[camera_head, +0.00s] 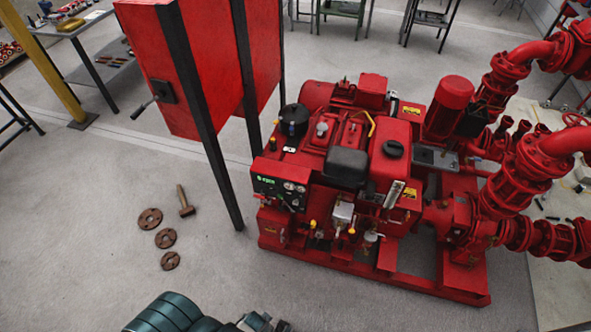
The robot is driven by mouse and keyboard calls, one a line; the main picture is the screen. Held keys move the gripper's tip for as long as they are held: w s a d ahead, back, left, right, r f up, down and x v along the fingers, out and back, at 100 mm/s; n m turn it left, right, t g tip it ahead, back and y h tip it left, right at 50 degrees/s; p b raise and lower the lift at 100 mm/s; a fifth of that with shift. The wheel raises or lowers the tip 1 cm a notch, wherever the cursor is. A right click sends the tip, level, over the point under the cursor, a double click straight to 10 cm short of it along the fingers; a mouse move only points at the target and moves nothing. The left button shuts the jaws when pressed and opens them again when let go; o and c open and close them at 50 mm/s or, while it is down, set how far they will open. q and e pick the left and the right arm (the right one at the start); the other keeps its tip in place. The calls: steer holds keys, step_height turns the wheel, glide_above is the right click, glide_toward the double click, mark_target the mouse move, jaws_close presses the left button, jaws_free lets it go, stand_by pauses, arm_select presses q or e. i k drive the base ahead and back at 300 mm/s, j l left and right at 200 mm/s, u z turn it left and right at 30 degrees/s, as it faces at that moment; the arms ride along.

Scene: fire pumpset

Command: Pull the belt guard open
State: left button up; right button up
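The red fire pumpset (350,170) stands on the floor right of the middle, on a red base frame (370,274). Its engine side has a control panel (279,190) with gauges on the near left. A red upright motor (450,104) and thick red pipes (530,160) are on the right. I cannot tell which part is the belt guard; no cover on the pumpset stands visibly open. Neither of my grippers can be made out in the view, and nothing is seen touching the pumpset.
A large red cabinet (205,60) on dark posts stands left behind the pumpset. Rusty discs (150,219) and a hammer (184,203) lie on the floor. A teal ribbed object (175,315) is cut off at the bottom edge. Floor at the left is largely clear.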

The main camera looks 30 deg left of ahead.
mark_target(272, 223)
steer(key=u, duration=1.2)
